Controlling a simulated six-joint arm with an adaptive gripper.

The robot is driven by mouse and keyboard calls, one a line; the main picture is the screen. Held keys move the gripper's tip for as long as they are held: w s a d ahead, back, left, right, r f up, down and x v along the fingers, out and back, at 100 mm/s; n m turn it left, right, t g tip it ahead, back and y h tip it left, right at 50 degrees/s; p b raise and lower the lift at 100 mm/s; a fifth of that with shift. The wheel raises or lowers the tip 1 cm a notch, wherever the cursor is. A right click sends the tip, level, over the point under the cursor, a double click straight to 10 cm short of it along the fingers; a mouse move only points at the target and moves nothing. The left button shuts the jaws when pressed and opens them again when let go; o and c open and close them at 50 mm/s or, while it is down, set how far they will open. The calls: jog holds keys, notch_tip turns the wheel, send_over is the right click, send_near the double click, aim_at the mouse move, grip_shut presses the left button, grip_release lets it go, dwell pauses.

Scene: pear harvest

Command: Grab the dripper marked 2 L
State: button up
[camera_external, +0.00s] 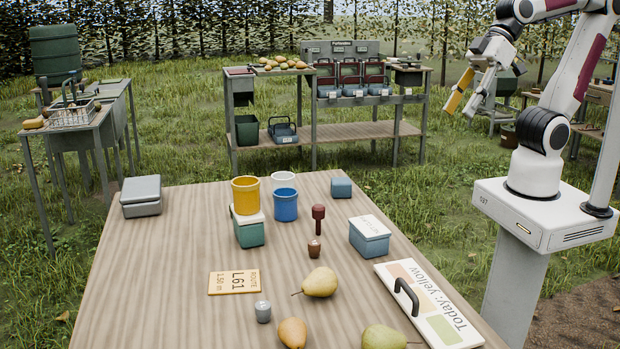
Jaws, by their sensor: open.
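I cannot make out any "2 L" mark in this view, so I cannot tell which thing is the dripper. Small candidates on the wooden table (180,262) are a dark red knobbed piece (318,212), a small brown piece (314,249) and a small grey cylinder (263,311). My gripper (468,98) is open and empty, raised at the upper right, well beyond the table's right edge. It touches nothing.
A yellow cup (245,195) stands on a teal box (249,233), with blue (285,204) and white (283,180) cups beside it. A lidded box (369,238), pears (320,282) and a handled board (440,310) occupy the right and front. The table's left side is mostly clear.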

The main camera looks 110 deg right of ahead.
jog(key=w+a+r+m+t, duration=0.2)
jog(key=w+a+t, duration=0.15)
jog(key=w, duration=1.05)
jog(key=w+a+r+m+t, duration=0.2)
jog(key=w+a+r, duration=0.15)
jog(key=w, duration=1.05)
jog(key=w+f+m+h, duration=0.2)
jog(key=w+f+m, duration=0.15)
jog(key=w, duration=0.35)
jog(key=m+g+h, duration=0.6)
jog(key=g+h, duration=0.2)
jog(key=h, duration=0.4)
send_near(314, 249)
jog(key=d, duration=0.3)
jog(key=shift+w+d+r+t, duration=0.15)
jog(key=shift+w+r+t, duration=0.1)
jog(key=shift+w, duration=0.15)
jog(key=shift+s+f+m+h, duration=0.3)
jog(key=shift+s+f, duration=0.1)
jog(key=shift+s, duration=0.1)
